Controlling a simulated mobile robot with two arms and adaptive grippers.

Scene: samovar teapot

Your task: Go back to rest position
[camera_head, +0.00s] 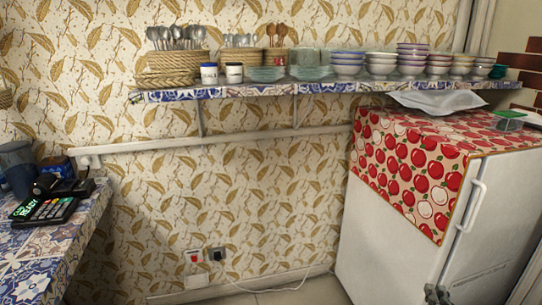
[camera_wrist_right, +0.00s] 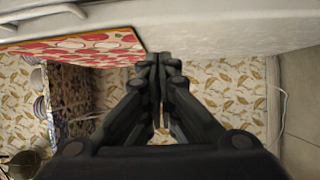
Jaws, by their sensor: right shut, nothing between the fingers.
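My right gripper (camera_head: 437,294) shows at the bottom edge of the head view, in front of the white fridge (camera_head: 395,230). Only its dark fingertips are in that view. In the right wrist view the gripper (camera_wrist_right: 158,60) is shut, its two fingers together with nothing between them. The fridge's pale side and its red apple-patterned cloth (camera_wrist_right: 90,45) lie beyond the fingertips there. My left gripper is in neither view.
A tiled wall shelf (camera_head: 320,86) holds stacked bowls (camera_head: 412,58), glass plates and cutlery baskets. At the left, a tiled counter (camera_head: 85,225) carries a card terminal (camera_head: 45,210) and a grey jug (camera_head: 18,168). Open floor lies between counter and fridge.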

